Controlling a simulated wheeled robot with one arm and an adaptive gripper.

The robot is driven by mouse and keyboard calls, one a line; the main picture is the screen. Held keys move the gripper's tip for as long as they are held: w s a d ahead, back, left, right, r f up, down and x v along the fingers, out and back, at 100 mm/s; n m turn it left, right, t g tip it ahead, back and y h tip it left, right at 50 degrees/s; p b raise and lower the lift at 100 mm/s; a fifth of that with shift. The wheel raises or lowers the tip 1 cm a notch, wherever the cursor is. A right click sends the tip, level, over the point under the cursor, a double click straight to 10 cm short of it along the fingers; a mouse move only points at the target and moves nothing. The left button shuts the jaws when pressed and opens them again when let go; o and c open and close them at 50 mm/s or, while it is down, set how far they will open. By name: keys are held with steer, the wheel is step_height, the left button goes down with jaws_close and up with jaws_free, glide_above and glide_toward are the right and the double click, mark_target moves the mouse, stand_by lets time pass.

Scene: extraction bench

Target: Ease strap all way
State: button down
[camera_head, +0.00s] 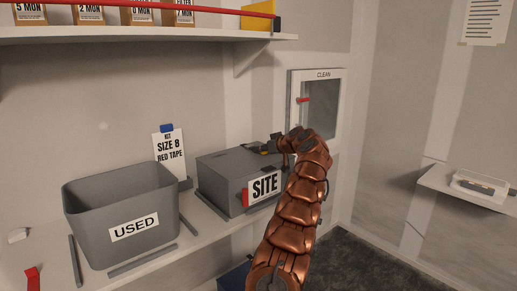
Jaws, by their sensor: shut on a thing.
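A grey box with a SITE label (222,181) stands on the bench. A dark strap-like piece (257,147) with a bit of yellow lies on top of its lid, towards the back right. My gripper (279,143) is at the back right of the lid, at the end of my copper arm, and is shut on what looks like this strap. The fingertips are small and partly hidden by my wrist, so the exact grip is unclear. A red tab (245,197) shows on the box's front beside the label. My arm covers the box's right end.
A grey USED bin (90,213) stands left of the box. A KIT SIZE 8 RED TAPE card (168,146) stands behind. A CLEAN cabinet (330,103) with a red handle is on the wall behind my wrist. A shelf (140,32) overhangs the bench; a small shelf (440,184) is at right.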

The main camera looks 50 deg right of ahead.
steer(key=shift+w+a+r, duration=0.1)
steer(key=shift+a, duration=0.05)
steer(key=c, duration=0.8)
jaws_free()
steer(key=shift+o, duration=0.2)
steer(key=v, duration=1)
steer(key=shift+s+r, duration=0.15)
steer(key=shift+s, duration=0.1)
steer(key=shift+s+r, duration=0.2)
steer(key=shift+s, duration=0.5)
